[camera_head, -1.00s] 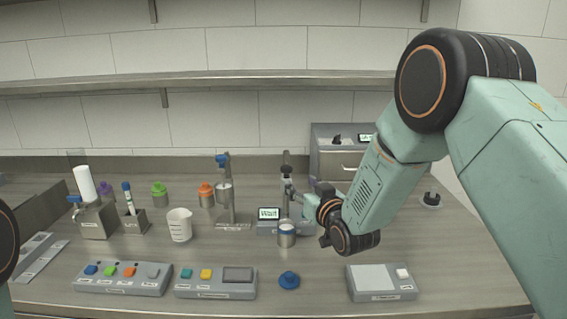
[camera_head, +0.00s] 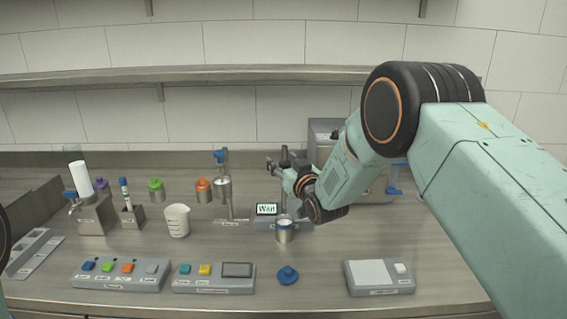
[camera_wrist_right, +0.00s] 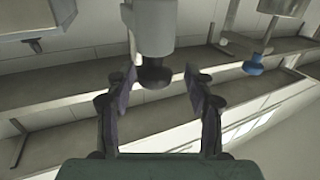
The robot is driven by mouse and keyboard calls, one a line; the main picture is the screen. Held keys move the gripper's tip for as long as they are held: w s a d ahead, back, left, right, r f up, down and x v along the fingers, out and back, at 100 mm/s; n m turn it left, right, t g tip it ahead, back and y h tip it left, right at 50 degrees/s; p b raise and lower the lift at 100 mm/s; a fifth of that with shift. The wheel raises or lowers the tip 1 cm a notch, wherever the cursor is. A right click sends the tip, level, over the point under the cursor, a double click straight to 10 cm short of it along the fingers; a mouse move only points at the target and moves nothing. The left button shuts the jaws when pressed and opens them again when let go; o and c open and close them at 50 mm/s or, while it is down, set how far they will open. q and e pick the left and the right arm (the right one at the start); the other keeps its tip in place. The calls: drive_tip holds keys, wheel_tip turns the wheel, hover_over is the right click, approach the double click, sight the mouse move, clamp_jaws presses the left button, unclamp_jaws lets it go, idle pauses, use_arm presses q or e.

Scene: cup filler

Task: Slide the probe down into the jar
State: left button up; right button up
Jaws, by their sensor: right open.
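The jar (camera_head: 284,232) is a metal cup with a pale top, standing upright in front of the display station. The probe (camera_head: 285,153) has a dark upper end on the upright behind the jar; the arm hides much of it. My right gripper (camera_head: 271,169) is beside the probe's upper part. In the right wrist view my right gripper (camera_wrist_right: 155,88) has its two fingers apart. A black knob (camera_wrist_right: 155,73) on a pale grey cylinder (camera_wrist_right: 154,28) shows between them, with gaps on both sides. My left gripper is not in view.
The display (camera_head: 267,209) reads "Wait". A stand with a blue top (camera_head: 220,157) is left of the probe; a beaker (camera_head: 177,220) stands farther left. A blue lid (camera_head: 287,275), button panels (camera_head: 120,274) and a scale (camera_head: 372,274) lie in front. A shelf (camera_head: 200,75) spans the back wall.

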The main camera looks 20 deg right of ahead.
drive_tip(key=shift+d, duration=0.25)
drive_tip(key=shift+w+d+f, duration=0.15)
drive_tip(key=shift+w+f, duration=0.05)
drive_tip(key=shift+c, duration=0.5)
drive_tip(key=shift+a+r, duration=0.1)
drive_tip(key=shift+a, duration=0.2)
drive_tip(key=c, duration=0.4)
drive_tip(key=shift+s+d, duration=0.1)
drive_tip(key=shift+d, duration=0.15)
drive_tip(key=c, duration=0.5)
drive_tip(key=shift+a, duration=0.15)
clamp_jaws()
